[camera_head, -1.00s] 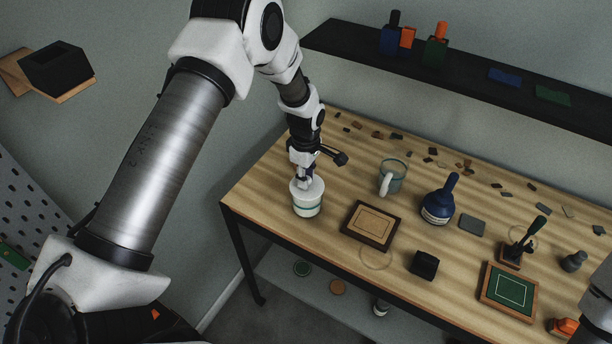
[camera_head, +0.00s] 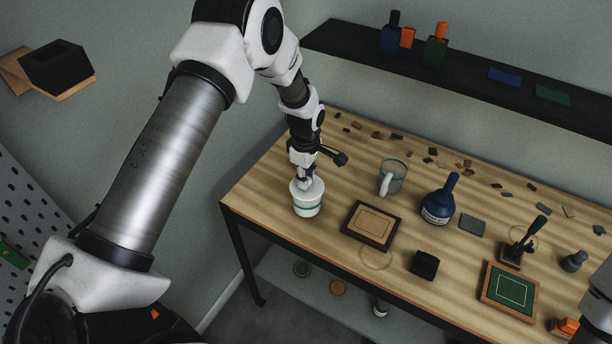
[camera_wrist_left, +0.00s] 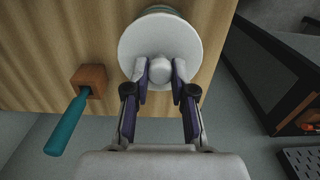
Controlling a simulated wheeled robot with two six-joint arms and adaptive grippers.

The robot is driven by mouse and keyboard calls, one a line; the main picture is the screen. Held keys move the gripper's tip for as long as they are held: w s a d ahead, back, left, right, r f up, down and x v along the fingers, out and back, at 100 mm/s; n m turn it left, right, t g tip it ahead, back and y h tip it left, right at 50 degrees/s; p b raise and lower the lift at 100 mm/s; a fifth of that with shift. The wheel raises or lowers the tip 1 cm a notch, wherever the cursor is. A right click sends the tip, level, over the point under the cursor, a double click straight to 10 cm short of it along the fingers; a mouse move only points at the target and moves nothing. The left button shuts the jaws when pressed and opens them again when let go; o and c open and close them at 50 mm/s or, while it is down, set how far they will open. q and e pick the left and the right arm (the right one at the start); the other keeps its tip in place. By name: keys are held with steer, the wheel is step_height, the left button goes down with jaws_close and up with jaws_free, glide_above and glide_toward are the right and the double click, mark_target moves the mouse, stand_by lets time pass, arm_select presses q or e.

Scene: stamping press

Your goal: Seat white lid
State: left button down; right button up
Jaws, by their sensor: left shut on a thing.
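The white lid (camera_wrist_left: 140,48) is a round disc with a knob (camera_wrist_left: 161,70) in its middle. My left gripper (camera_wrist_left: 161,73) is shut on that knob, one finger on each side. In the head view the lid (camera_head: 314,188) is at the top of a white tub (camera_head: 306,208) with a green band, which stands upright at the table's left end. My left gripper (camera_head: 304,182) points down from above it. The lid hides the tub's rim, and I cannot tell whether a gap remains between them. My right gripper is not in view.
A blue bottle (camera_head: 437,207) is further right.

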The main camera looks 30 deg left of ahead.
arm_select(q)
steer(key=shift+f+b, duration=0.3)
steer(key=shift+f, duration=0.4)
steer(key=c, duration=0.6)
jaws_free()
steer(key=shift+r, duration=0.1)
steer(key=shift+r, duration=0.35)
steer(key=shift+r+p, duration=0.6)
steer(key=shift+r, duration=3)
steer(key=shift+f, duration=0.1)
